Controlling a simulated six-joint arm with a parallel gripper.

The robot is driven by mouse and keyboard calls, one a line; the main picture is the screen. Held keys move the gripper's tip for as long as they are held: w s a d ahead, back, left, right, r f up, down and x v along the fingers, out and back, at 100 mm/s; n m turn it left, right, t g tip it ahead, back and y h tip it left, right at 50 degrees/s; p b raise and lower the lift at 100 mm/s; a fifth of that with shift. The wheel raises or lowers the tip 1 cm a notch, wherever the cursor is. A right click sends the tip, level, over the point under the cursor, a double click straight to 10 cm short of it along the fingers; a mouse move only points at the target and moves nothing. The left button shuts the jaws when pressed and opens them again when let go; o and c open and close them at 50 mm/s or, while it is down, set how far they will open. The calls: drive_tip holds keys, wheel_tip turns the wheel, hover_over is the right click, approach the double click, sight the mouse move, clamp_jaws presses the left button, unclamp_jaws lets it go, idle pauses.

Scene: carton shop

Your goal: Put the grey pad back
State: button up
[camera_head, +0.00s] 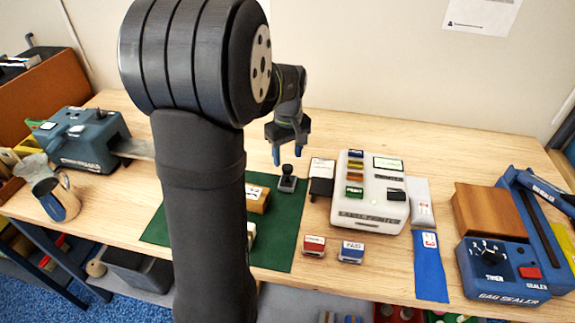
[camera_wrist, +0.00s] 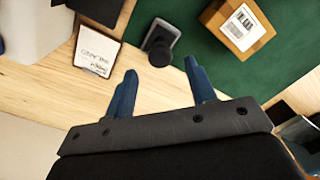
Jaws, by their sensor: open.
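My gripper (camera_head: 288,155) is open and empty, with its blue fingers pointing down above the table. In the wrist view the fingers (camera_wrist: 160,68) point toward a dark grey stamp-like piece (camera_wrist: 160,42) with a round knob. It stands at the edge of the green mat (camera_head: 280,235), below and apart from the fingers (camera_head: 287,181). Beside it is a dark pad case with a white, lettered panel (camera_head: 321,168); the panel also shows in the wrist view (camera_wrist: 97,49). The lettering is too small to read, and I cannot tell which piece is the grey pad.
The white label printer (camera_head: 370,207) stands right of the case. A red box (camera_head: 314,246) and a blue box (camera_head: 351,251) lie in front. A tan block (camera_wrist: 240,27) sits on the mat. The bag sealer (camera_head: 500,270) is far right. Bare wood lies behind the mat.

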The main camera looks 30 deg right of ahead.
sight(287, 167)
wheel_tip(287, 167, up, 6)
drive_tip(key=shift+r, duration=0.2)
drive_tip(key=shift+f, duration=0.15)
wheel_tip(287, 167, down, 12)
drive_tip(key=shift+r, duration=1.75)
